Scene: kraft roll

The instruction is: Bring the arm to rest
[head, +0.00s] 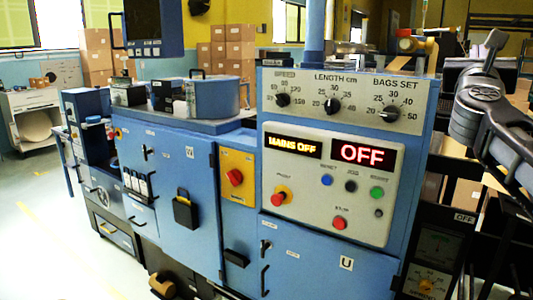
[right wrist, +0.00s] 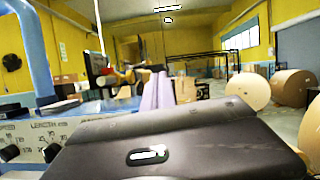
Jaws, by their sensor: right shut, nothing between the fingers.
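My right arm (head: 482,105) comes in from the right edge of the head view, grey and black. Its gripper (head: 496,40) is raised at the upper right, beside the machine's control panel and apart from it. In the right wrist view the two pale fingers of the gripper (right wrist: 161,88) stand close together with nothing between them. My left gripper is in neither view.
A blue machine (head: 222,200) fills the middle, its panel (head: 335,180) showing "MAINS OFF" and "OFF". A black rack (head: 440,245) stands at its right. Large paper rolls (right wrist: 248,90) lie on the floor. Stacked boxes (head: 232,45) are behind. Open floor (head: 45,225) is at the left.

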